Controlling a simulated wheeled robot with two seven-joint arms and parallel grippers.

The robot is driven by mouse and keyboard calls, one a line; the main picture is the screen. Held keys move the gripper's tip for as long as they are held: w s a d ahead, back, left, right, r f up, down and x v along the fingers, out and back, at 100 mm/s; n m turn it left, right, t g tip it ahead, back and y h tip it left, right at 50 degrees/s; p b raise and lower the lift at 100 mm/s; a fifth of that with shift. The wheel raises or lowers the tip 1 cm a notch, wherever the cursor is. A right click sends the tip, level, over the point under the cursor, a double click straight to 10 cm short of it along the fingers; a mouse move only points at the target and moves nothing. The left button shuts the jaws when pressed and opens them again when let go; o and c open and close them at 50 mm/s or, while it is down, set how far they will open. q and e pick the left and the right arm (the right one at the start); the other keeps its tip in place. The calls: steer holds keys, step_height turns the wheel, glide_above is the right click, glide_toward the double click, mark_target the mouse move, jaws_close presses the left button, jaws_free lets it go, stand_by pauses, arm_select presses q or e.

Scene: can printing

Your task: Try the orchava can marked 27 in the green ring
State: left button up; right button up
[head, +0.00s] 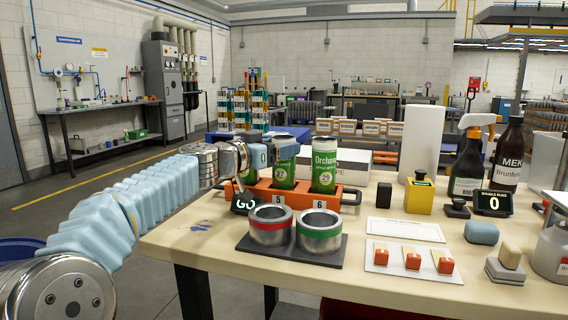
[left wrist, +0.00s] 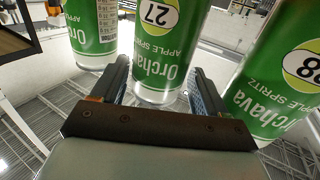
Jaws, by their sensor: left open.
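The green Orchava can marked 27 (head: 284,176) stands in an orange carrier (head: 348,202); it also shows in the left wrist view (left wrist: 155,45). My left gripper (head: 272,155) is open at this can, with its fingers on either side of its lower part as the wrist picture shows it. Whether they touch it I cannot tell. Another green can (left wrist: 90,35) is on the other side. The green ring (head: 319,230) is an empty metal cup with a green band. My right gripper is not in view.
A red-banded cup (head: 271,224) stands left of the green ring on a dark base (head: 291,250).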

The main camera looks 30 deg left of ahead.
arm_select(q)
steer(key=p+x, duration=0.1)
steer(key=x, duration=0.2)
steer(key=shift+w+d+r, duration=0.1)
steer(key=shift+w+d, duration=0.05)
steer(key=shift+w, duration=0.2)
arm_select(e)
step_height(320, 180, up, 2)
arm_select(q)
steer(key=shift+c, duration=0.3)
steer(key=c, duration=0.9)
step_height(320, 180, up, 10)
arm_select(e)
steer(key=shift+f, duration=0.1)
arm_select(q)
steer(key=shift+d, duration=0.1)
